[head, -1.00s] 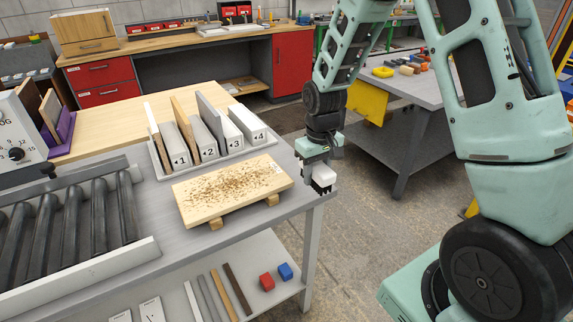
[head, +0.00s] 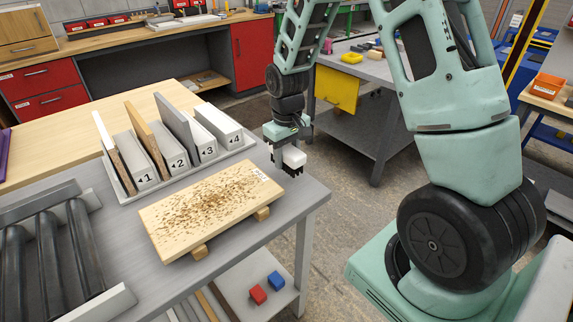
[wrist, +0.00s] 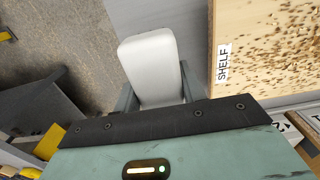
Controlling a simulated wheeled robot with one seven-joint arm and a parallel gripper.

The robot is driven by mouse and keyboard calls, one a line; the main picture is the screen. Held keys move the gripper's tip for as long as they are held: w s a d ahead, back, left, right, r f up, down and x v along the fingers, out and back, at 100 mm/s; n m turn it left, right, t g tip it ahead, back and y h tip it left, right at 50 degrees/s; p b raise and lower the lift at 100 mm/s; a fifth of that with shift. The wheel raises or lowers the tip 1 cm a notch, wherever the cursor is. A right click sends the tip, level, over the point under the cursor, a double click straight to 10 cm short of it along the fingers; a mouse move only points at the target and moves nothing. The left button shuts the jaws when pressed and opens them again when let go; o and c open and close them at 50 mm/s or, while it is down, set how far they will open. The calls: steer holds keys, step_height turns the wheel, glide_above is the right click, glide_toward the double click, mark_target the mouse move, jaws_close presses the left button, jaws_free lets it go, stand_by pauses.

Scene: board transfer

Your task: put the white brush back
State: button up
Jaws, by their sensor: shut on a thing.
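The white brush (head: 294,158) is in my gripper (head: 290,166), with its dark bristles pointing down. It is held just past the right end of the board, near the table's right edge. In the wrist view the brush's white back (wrist: 152,62) shows between the two fingers, and my gripper (wrist: 155,95) is shut on it. The light wooden board (head: 160,222) lies on two wooden strips, with brown crumbs scattered over its top. In the wrist view the board (wrist: 226,90) bears a "SHELF" label and is to the right of the brush.
A rack (head: 122,185) with numbered slots 1 to 4 and upright boards stands behind the board. A roller conveyor (head: 85,262) is at the left. Red (head: 258,293) and blue (head: 275,280) blocks lie on the lower shelf. Another grey table (head: 362,133) stands behind my arm.

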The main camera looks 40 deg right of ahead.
mark_target(287, 165)
steer(key=shift+f, duration=1.65)
steer(key=shift+f, duration=0.15)
steer(key=o, duration=1)
steer(key=shift+c, duration=0.2)
